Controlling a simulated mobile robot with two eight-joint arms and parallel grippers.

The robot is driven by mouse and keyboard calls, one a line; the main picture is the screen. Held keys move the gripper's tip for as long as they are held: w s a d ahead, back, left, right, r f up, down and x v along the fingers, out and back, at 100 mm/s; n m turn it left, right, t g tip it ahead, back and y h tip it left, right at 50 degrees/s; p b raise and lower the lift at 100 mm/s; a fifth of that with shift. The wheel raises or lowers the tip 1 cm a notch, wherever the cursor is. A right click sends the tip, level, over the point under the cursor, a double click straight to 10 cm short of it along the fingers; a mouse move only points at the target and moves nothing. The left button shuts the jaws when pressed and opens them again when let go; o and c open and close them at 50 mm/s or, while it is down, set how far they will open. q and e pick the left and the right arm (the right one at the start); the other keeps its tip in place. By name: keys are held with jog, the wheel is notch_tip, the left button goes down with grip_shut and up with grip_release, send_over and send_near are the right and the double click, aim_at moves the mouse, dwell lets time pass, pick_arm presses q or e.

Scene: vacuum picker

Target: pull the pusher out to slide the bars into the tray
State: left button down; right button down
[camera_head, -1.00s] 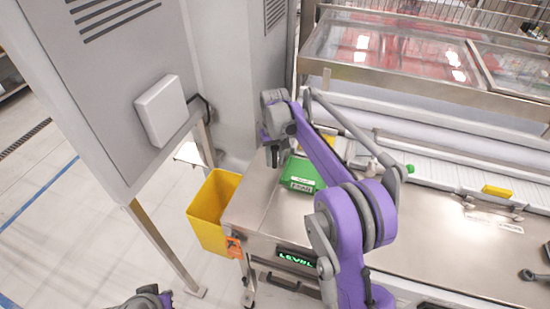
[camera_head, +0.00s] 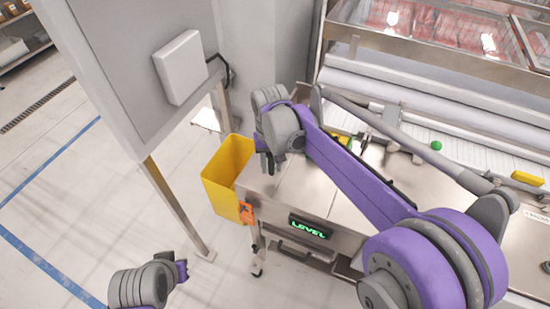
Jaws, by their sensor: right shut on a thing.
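My right gripper (camera_head: 269,164) points down at the left end of the steel table (camera_head: 307,192). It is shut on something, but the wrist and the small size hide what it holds. I cannot make out the pusher, the bars or the tray as separate things; my purple right arm crosses that part of the table.
A yellow bin (camera_head: 222,172) stands against the table's left end. A grey cabinet (camera_head: 130,80) on legs is to its left. A green knob (camera_head: 436,146) and a yellow block (camera_head: 527,178) are on the white conveyor at the right. The floor at left is clear.

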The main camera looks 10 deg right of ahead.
jog(key=shift+s+a, duration=0.1)
jog(key=shift+s, duration=0.05)
jog(key=c, duration=0.9)
grip_release()
jog(key=shift+o, duration=0.7)
jog(key=shift+s, duration=0.15)
jog(key=shift+r, duration=0.1)
jog(key=shift+r, duration=0.3)
notch_tip(320, 180, up, 10)
jog(key=shift+r+p, duration=0.1)
jog(key=shift+p, duration=0.3)
